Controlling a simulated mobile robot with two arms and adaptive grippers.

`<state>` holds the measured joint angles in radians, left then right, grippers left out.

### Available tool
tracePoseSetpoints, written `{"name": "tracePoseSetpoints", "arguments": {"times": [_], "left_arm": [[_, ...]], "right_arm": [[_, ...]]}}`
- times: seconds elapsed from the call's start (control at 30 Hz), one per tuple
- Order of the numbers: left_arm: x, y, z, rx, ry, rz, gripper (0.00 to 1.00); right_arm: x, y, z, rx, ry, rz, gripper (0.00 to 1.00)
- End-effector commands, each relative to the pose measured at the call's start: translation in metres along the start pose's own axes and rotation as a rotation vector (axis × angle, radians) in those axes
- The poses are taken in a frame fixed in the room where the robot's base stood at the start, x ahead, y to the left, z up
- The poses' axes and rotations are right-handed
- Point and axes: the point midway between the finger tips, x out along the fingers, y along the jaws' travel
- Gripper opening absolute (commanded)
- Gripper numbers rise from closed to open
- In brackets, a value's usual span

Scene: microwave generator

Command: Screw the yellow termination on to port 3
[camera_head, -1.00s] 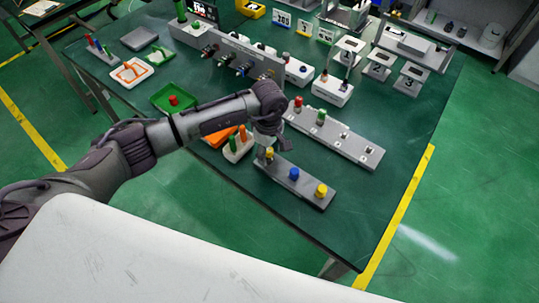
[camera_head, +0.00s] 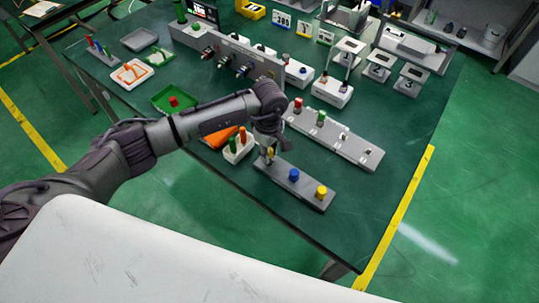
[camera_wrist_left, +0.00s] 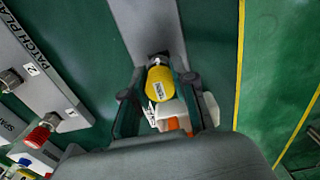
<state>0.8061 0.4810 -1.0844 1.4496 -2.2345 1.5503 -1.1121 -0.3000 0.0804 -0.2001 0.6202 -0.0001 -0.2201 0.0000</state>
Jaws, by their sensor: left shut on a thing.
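The yellow termination (camera_wrist_left: 159,84) is a short cylinder with a white label, between the fingers of my left gripper in the left wrist view. My left gripper (camera_head: 270,152) is shut on it at the left end of the grey holder strip (camera_head: 307,189). I cannot tell whether the termination is still seated or slightly lifted. The patch plate (camera_head: 357,148) lies behind the strip, with a red cap (camera_head: 298,105), a green cap (camera_head: 321,118) and bare ports (camera_head: 344,137) toward the right. A "2" label (camera_wrist_left: 32,69) shows on it; port 3's label is not readable. My right gripper is out of view.
A blue cap (camera_head: 294,175) and another yellow cap (camera_head: 321,191) stand on the strip. A white block with green and orange-red pieces (camera_head: 238,151) stands close left of the gripper. A green tray (camera_head: 173,97) is farther left. The table is clear right of the patch plate.

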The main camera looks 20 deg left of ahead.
Motion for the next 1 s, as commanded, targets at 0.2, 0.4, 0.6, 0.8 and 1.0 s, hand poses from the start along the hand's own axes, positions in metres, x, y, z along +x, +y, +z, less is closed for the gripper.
{"name": "tracePoseSetpoints", "arguments": {"times": [0.2, 0.4, 0.6, 0.8, 1.0], "left_arm": [[-0.011, 0.0, 0.0, 0.0, 0.001, 0.001, 0.0], [-0.019, 0.0, 0.0, 0.0, 0.0, 0.001, 0.0], [-0.027, 0.0, 0.0, 0.0, 0.0, 0.001, 0.0], [-0.035, 0.0, 0.0, -0.001, 0.0, 0.001, 0.0], [-0.043, 0.0, 0.0, -0.001, 0.001, 0.0, 0.0]], "right_arm": [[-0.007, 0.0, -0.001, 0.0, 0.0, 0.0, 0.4], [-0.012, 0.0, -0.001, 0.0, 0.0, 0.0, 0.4], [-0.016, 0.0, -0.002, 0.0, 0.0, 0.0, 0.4], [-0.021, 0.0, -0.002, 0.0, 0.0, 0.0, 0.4], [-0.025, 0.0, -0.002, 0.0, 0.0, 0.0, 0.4]]}}
